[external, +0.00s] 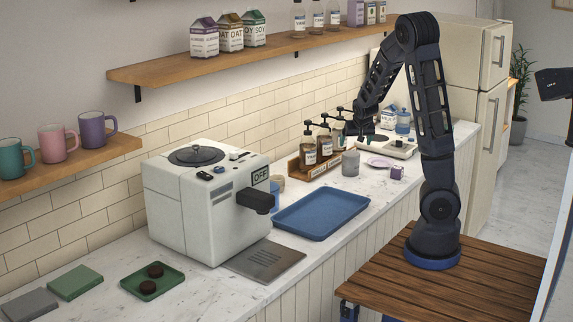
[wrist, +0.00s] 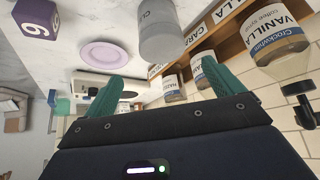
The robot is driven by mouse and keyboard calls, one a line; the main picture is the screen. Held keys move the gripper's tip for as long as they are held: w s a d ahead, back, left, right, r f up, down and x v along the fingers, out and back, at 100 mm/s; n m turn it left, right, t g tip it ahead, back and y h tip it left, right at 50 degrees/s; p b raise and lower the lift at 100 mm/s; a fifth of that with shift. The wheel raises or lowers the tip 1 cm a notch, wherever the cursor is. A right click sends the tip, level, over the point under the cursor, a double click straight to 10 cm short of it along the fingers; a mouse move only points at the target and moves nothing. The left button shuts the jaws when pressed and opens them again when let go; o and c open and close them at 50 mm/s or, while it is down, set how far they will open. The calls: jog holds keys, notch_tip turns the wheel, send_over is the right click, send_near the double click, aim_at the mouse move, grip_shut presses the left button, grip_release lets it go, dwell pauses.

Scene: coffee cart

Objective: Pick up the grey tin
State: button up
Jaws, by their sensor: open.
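The grey tin (external: 351,163) stands on the marble counter, in front of the syrup bottle rack. My gripper (external: 361,128) hangs above the counter, near and a little above the tin. In the wrist view my gripper (wrist: 162,72) has its two teal fingers spread wide with nothing between them. The tin appears beyond the fingertips, apart from them.
Syrup bottles (external: 309,146) stand in a wooden rack (external: 307,171) close behind the tin. A lilac plate (external: 379,162) and a purple cube (external: 397,172) lie to its right. A blue tray (external: 322,213) lies to its front left. A wall shelf (external: 290,48) runs above.

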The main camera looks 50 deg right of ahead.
aim_at(351, 154)
jog(key=shift+x, duration=2.45)
jog(key=shift+w+f, duration=0.1)
jog(key=shift+f, duration=0.2)
jog(key=shift+x, duration=2.6)
jog(key=shift+w+a, duration=0.1)
jog(key=shift+a, duration=0.05)
jog(key=c, duration=1.2)
